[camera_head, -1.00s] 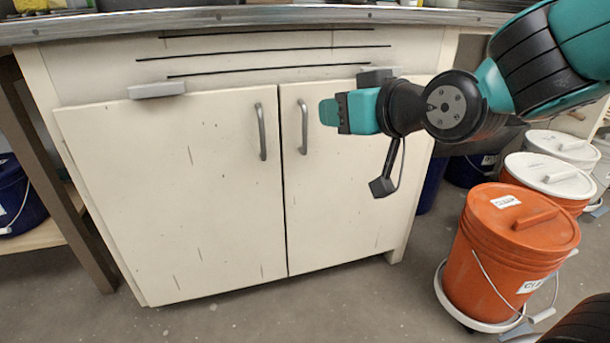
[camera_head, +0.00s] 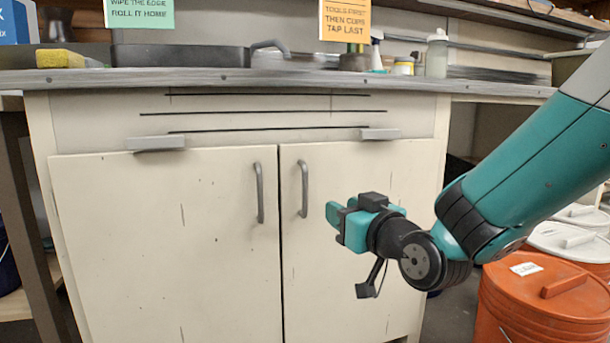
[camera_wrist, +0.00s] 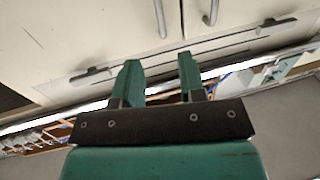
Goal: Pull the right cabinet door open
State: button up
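The right cabinet door (camera_head: 350,260) is cream and looks shut, flush beside the left door (camera_head: 150,240). Its grey vertical bar handle (camera_head: 303,189) is near the middle seam. In the wrist view, which is roughly upside down, that handle (camera_wrist: 158,18) appears left of the seam, beyond my fingertips. My gripper (camera_head: 335,214) is in front of the right door, right of the handle and a little lower, not touching it. The wrist view shows my gripper's two green fingers (camera_wrist: 160,68) apart with nothing between them.
The left door's handle (camera_head: 259,192) is close by. The metal counter edge (camera_head: 250,80) runs above, with a tray (camera_head: 180,56) and bottles on it. An orange bucket (camera_head: 545,305) stands at the lower right, beside the cabinet.

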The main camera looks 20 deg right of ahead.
aim_at(306, 190)
jog(key=w+a+p, duration=0.1)
jog(key=w+p, duration=0.2)
jog(key=w, duration=0.1)
jog(key=w+a+p, duration=0.1)
jog(key=w+p, duration=0.2)
jog(key=w, duration=0.2)
jog(key=w+p, duration=0.4)
jog(key=w, duration=0.1)
jog(key=shift+w+a, duration=0.25)
jog(key=shift+a, duration=0.15)
jog(key=shift+c, duration=0.2)
grip_shut()
